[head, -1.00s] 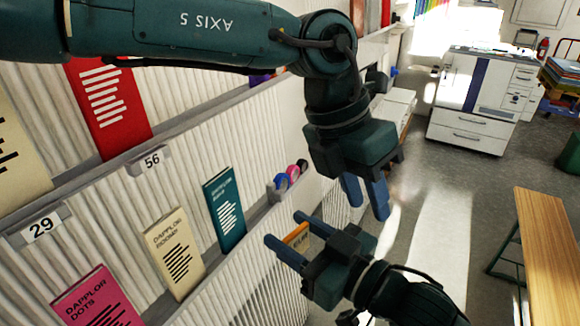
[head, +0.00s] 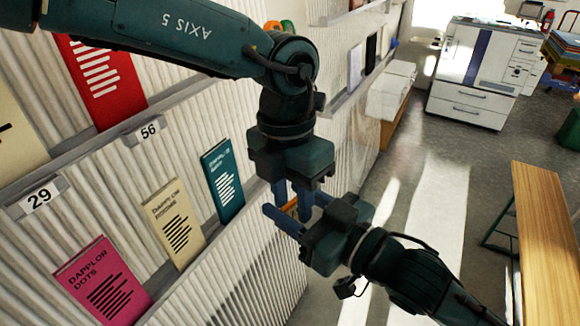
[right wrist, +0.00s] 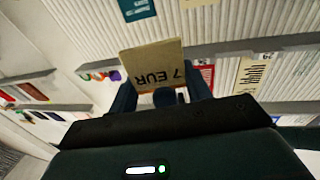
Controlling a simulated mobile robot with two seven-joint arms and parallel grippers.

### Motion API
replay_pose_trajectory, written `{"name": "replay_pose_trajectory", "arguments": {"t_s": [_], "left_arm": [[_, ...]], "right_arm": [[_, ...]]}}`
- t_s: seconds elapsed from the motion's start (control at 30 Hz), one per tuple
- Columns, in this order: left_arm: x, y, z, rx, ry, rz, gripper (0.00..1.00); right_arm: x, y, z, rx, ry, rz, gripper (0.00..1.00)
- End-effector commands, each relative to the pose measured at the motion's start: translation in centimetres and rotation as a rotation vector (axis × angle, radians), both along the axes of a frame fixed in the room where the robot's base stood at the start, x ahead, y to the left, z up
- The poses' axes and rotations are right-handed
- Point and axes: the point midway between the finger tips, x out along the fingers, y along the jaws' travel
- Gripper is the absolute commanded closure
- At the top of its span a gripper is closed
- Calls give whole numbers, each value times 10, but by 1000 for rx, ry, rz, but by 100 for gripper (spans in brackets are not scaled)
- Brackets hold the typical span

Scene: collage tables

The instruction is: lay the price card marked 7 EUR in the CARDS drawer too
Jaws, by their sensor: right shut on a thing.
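The price card marked 7 EUR (right wrist: 152,62) is tan, its lettering upside down in the right wrist view. It stands out from between the fingers of my right gripper (right wrist: 160,98), which is shut on it. In the head view my right gripper (head: 285,215) is in front of the ribbed wall, and only a small orange bit of the card (head: 292,206) shows. My left gripper (head: 293,198) is open, pointing down, its fingers overlapping the card and right fingers in the picture. Whether they touch cannot be told. No drawer labelled CARDS is readable.
Wall ledges at left hold booklets, including a pink one (head: 103,282), a cream one (head: 174,222) and a teal one (head: 222,180), with tags 29 (head: 39,198) and 56 (head: 149,131). A white copier (head: 474,75) stands far back. A wooden table (head: 548,240) is right; floor between is clear.

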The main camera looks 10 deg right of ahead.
Motion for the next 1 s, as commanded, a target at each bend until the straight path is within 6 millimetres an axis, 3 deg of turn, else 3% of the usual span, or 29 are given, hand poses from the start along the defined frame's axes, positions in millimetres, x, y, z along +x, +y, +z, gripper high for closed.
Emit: {"name": "replay_pose_trajectory", "arguments": {"t_s": [0.2, 0.53, 0.9, 1.0], "left_arm": [[-1, -1, -19, 1, 1, -1, 67], [-1, -1, -22, -1, 1, -1, 68], [-1, -1, -21, -1, 1, -1, 98], [-2, -2, -21, -2, 1, -1, 100]], "right_arm": [[0, 0, 0, 0, 0, 0, 72], [0, 0, 0, 0, 0, 0, 72], [0, 0, 0, 0, 0, 0, 72], [0, 0, 0, 0, 0, 0, 72]]}}
